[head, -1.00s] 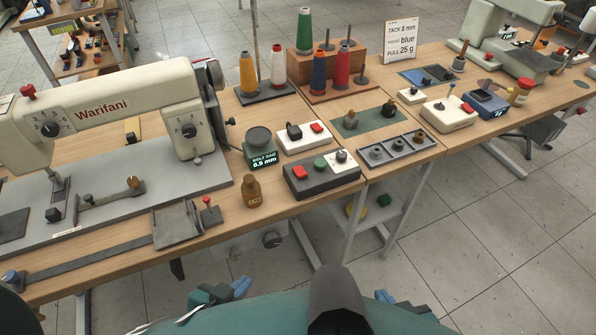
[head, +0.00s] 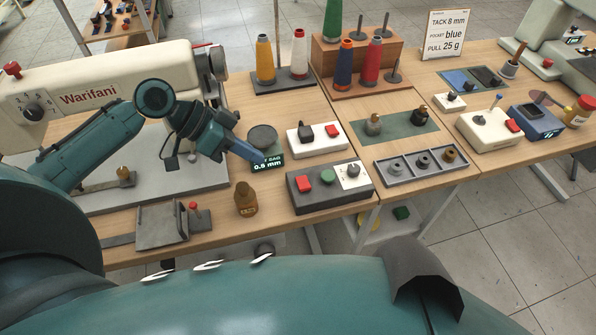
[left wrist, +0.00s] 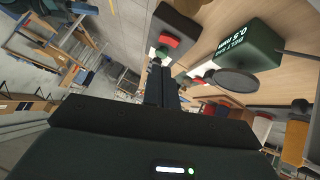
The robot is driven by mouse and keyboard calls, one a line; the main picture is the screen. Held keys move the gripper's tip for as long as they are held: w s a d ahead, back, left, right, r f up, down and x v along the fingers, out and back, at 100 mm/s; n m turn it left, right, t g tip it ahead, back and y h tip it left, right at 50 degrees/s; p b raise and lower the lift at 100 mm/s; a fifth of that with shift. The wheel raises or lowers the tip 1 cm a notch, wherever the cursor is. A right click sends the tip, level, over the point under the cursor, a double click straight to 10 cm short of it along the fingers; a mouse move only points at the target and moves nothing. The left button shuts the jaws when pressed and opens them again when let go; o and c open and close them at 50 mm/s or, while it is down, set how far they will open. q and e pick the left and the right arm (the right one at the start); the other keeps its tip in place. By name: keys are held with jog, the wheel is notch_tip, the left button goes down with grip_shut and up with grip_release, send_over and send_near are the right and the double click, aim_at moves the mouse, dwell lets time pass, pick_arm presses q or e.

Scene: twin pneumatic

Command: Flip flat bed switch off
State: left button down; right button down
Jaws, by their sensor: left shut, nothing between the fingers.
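A white switch box (head: 316,143) with a black rocker and a red button stands beside the flat bed sewing machine (head: 90,90). In front of it is a dark control box (head: 328,201) with a red button (head: 304,183), a green button (head: 327,176) and a knob on a white plate (head: 354,174). I cannot tell which is the flat bed switch. My left gripper (head: 262,158) is shut and empty, by the green display box (head: 270,165), left of both boxes. In the left wrist view, the dark box (left wrist: 187,24) lies beyond the shut fingers (left wrist: 160,85). My right gripper is out of view.
A brown bottle (head: 246,199) stands left of the dark box. Thread cones (head: 265,60) stand behind. A grey tray with knobs (head: 388,178) and a white joystick box (head: 487,130) are to the right. Bare wood shows around the boxes.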

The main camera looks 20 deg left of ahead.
aim_at(305, 188)
pick_arm(q)
jog(key=r, duration=0.1)
jog(key=w+r, duration=0.1)
jog(key=shift+a+r+g, duration=0.3)
jog(key=shift+a, duration=0.1)
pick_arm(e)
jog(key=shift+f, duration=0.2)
pick_arm(q)
jog(key=shift+d, duration=0.1)
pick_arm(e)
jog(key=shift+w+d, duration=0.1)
